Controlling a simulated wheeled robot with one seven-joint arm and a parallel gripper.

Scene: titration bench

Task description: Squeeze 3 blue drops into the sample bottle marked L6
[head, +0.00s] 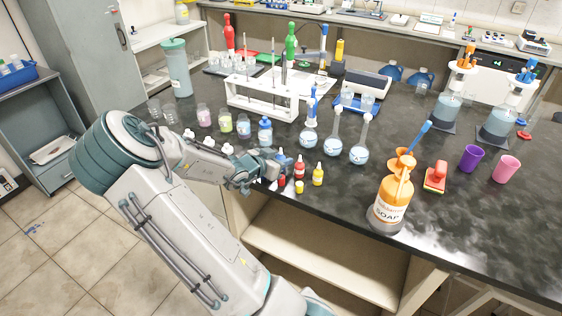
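My gripper (268,170) is at the bench's front edge, beside a group of small dropper bottles. A blue bottle (283,158) is partly hidden at its fingertips. I cannot tell whether the fingers touch or hold it. A red dropper bottle (299,169) and a yellow dropper bottle (318,175) stand just right of it, with small red and yellow pieces in front. Behind my arm stands a row of small bottles: pink (204,117), yellow-green (225,122), pale blue (243,127) and blue (265,131). Other small bottles are partly hidden by my arm. No L6 mark is readable.
Flasks (359,152) stand right of the droppers. An orange soap bottle (393,200) stands near the front edge. A white rack (262,99) stands behind the small bottles. A red stapler-like object (435,178) and two cups (470,158) are to the right.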

